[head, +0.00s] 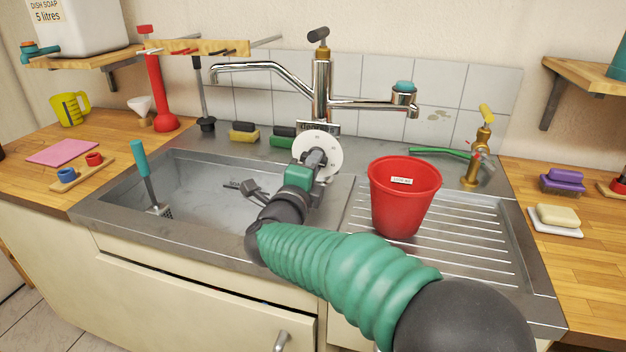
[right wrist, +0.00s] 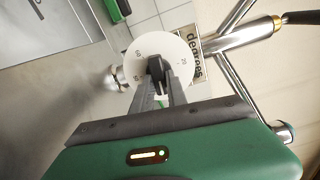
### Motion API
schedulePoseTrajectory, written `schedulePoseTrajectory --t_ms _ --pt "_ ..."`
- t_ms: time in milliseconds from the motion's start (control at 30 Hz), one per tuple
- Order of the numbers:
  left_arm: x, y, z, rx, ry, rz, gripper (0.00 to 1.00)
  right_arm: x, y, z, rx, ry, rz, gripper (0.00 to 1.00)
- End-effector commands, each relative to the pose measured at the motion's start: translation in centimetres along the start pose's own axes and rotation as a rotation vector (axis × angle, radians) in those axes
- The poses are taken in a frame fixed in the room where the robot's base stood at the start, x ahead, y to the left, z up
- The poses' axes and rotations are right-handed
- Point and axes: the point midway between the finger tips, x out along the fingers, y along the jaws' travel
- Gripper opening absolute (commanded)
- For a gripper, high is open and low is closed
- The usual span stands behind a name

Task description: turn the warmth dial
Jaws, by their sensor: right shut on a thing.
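The warmth dial is a white disc (head: 310,146) with dark marks, low on the front of the chrome tap (head: 321,85). In the right wrist view the white dial (right wrist: 177,50) shows printed numbers and a black knob (right wrist: 155,72) at its middle. A plate lettered "degrees" (right wrist: 194,58) sits behind it. My right gripper (head: 317,157) reaches the dial from the front; in the right wrist view its fingers (right wrist: 160,82) are shut on the black knob. The fingertips partly hide the knob and the lower dial. My left gripper is not in view.
A red bucket (head: 402,200) stands on the ribbed drainer, right of my right arm. Sponges (head: 244,132) lie behind the basin. A brass tap (head: 478,150) with a green hose stands at right.

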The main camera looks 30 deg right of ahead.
Motion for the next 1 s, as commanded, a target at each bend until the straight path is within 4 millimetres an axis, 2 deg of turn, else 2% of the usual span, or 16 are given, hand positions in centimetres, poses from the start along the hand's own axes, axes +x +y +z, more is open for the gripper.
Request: schedulePoseTrajectory --t_ms 33,100,400,700,1000 --pt "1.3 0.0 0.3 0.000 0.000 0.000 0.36 0.0 0.8 -0.1 0.042 0.000 0.002 0.00" --pt "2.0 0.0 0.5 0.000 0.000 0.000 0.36 0.0 0.8 -0.1 0.101 0.001 0.001 0.00" --pt "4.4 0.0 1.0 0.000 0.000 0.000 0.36 0.0 0.8 -0.1 0.298 0.001 0.004 0.00" --pt "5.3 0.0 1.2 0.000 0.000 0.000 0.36 0.0 0.8 0.0 0.386 0.003 0.007 0.00" --pt "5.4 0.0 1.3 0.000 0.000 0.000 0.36 0.0 0.8 0.0 0.397 0.004 0.008 0.00"
